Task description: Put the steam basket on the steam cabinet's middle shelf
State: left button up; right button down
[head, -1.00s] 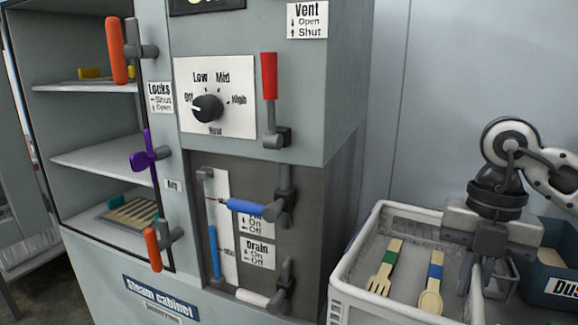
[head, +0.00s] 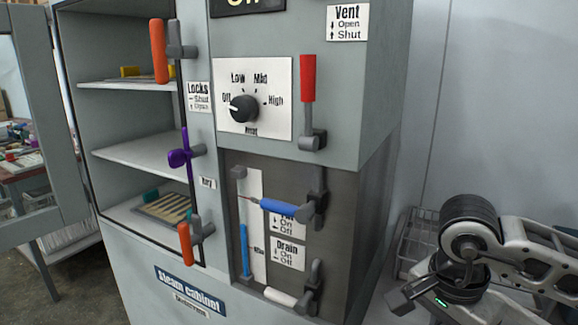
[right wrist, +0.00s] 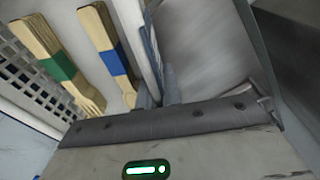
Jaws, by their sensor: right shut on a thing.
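The steam cabinet (head: 160,290) stands open at left in the head view. Its middle shelf (head: 150,152) looks empty. The light wire steam basket (head: 418,235) is at right, largely hidden by my right arm. In the right wrist view, the basket's slotted wall (right wrist: 35,72) shows, with a green-banded wooden fork (right wrist: 60,60) and a blue-banded wooden utensil (right wrist: 112,55) inside. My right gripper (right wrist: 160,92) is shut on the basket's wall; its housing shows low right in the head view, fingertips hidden. My left gripper is out of view.
The cabinet door (head: 40,130) stands open at left. Orange (head: 159,52) and purple (head: 180,157) lock handles stick out along the opening's right edge. The top shelf (head: 120,84) holds a yellow block (head: 130,71). A tray (head: 165,208) lies on the lower shelf.

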jog(key=a+f+n, duration=0.1)
jog(key=n, duration=0.3)
jog(key=a+f+n, duration=0.1)
jog(key=n, duration=0.3)
jog(key=a+f+n+y, duration=0.1)
jog(key=n, duration=0.3)
jog(key=shift+s+t, duration=0.3)
jog(key=shift+t, duration=0.1)
